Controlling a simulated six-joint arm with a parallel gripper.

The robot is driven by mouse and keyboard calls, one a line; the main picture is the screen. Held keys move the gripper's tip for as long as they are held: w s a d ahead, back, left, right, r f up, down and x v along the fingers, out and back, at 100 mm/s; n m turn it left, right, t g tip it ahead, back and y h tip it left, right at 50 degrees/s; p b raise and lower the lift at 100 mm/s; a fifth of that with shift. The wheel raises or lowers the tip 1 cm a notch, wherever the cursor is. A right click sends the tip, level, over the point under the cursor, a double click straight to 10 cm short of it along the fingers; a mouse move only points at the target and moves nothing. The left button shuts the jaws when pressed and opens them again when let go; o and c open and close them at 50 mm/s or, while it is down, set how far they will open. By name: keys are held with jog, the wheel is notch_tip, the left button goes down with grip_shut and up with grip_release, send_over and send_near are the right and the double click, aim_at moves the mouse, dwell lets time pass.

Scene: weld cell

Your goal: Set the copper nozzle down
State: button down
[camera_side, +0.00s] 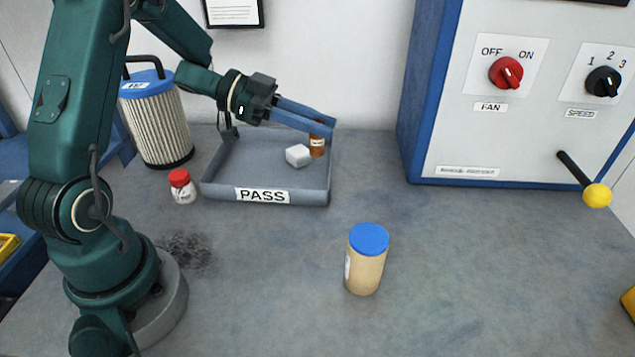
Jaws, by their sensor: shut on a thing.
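The copper nozzle (317,147) is a small brown-orange cylinder with a pale band. It is upright at the right rear inside the grey tray (222,190) labelled PASS. My gripper (320,126) reaches in from the upper left, its blue fingers shut on the upper part of the nozzle. The fingers hide some of the nozzle's top. I cannot tell whether its base touches the tray floor.
A white block (298,155) lies in the tray, just left of the nozzle. A red-capped jar (181,186) and a blue-topped filter (155,120) stand left of the tray. A blue-lidded jar (366,262) stands in front. A control cabinet (480,130) stands right.

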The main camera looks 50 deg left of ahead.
jog(key=shift+n+t+y, duration=0.5)
jog(key=shift+n, duration=0.1)
jog(key=w+d+f, duration=0.1)
jog(key=d+f, duration=0.1)
jog(key=w+d+f, duration=0.1)
jog(key=d+f, duration=0.1)
jog(key=d, duration=0.1)
jog(key=w+d+f, duration=0.1)
jog(key=d+f, duration=0.1)
jog(key=f, duration=0.1)
jog(key=shift+w+d+f, duration=0.1)
jog(key=shift+w+d, duration=0.25)
jog(key=shift+f, duration=2)
jog(key=shift+f, duration=0.15)
jog(key=c, duration=0.7)
grip_release()
